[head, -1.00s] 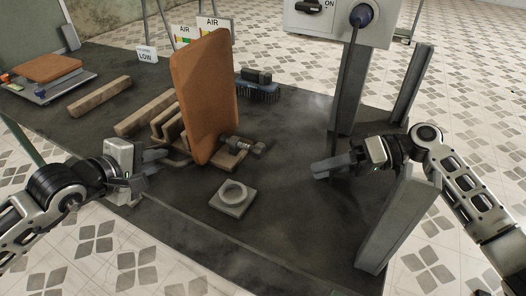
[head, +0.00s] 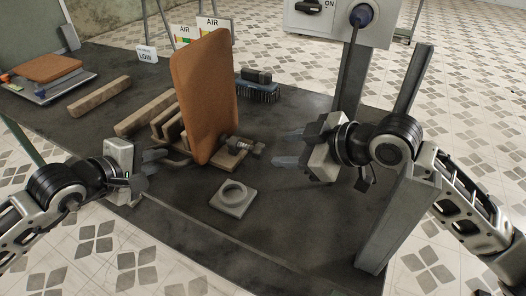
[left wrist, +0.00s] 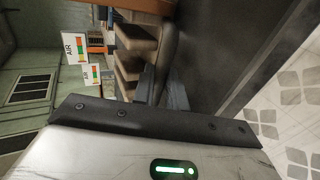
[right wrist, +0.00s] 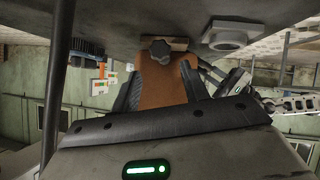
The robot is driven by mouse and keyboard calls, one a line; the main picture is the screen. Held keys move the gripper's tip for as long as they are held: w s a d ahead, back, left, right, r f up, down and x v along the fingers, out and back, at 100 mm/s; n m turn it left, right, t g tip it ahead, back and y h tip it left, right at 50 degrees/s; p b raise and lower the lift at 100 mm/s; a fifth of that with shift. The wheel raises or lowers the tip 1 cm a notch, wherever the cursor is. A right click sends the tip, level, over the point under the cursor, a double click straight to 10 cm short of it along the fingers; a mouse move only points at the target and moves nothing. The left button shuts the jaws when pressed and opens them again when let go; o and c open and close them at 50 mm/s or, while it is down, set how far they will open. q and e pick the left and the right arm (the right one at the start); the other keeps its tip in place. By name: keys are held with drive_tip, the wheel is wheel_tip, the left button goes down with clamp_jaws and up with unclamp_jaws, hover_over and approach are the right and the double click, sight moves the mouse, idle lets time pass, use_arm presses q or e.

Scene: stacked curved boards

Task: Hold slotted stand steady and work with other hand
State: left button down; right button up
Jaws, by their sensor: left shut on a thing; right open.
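The slotted wooden stand (head: 168,128) rests on the dark table with its slats toward the back left; it also shows in the left wrist view (left wrist: 135,50). A brown curved board (head: 205,95) stands upright in it, hiding part of it. A screw clamp with a knob (head: 245,146) sits at the stand's right end; the knob (right wrist: 160,50) shows in the right wrist view. My left gripper (head: 160,162) is shut on the stand's near left end, though the contact is hard to see. My right gripper (head: 285,147) is open and empty, pointing at the board from the right.
A grey block with a round ring (head: 233,197) lies in front of the stand. A brush (head: 258,90) lies behind the board. A wooden bar (head: 99,96) lies at left. Grey metal posts (head: 398,225) stand at the right.

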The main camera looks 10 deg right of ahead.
sight(263, 151)
drive_tip(key=shift+x, duration=3.8)
drive_tip(key=c, duration=0.7)
